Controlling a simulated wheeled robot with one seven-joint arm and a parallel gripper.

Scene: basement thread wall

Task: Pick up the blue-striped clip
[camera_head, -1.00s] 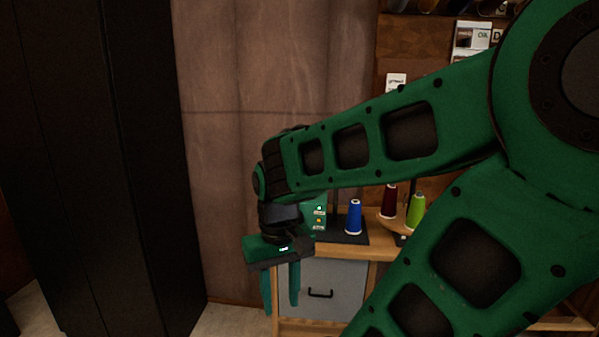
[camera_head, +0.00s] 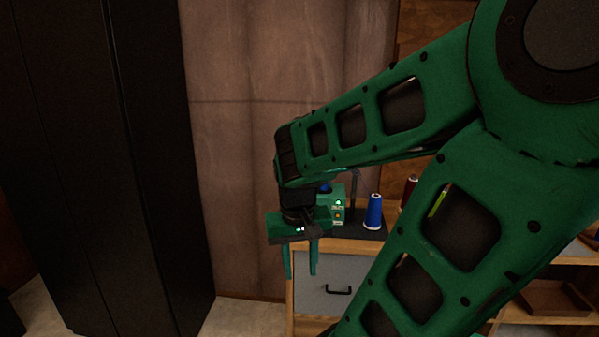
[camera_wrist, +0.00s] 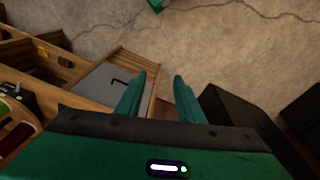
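I cannot make out a blue-striped clip in either view. My gripper (camera_head: 300,262) hangs pointing down in front of the wooden cabinet's left end in the head view. Its two green fingers are apart with nothing between them. In the wrist view my gripper (camera_wrist: 160,98) is also open and empty, with the floor and the cabinet's side beyond the fingertips. My own arm hides much of the cabinet and its top in the head view.
A wooden cabinet (camera_head: 303,297) with a grey drawer (camera_head: 335,270) stands at centre. A blue thread spool (camera_head: 374,212) and a maroon spool (camera_head: 409,190) stand on it. A tall black cabinet (camera_head: 150,170) is at left. Bare concrete floor (camera_wrist: 230,50) shows in the wrist view.

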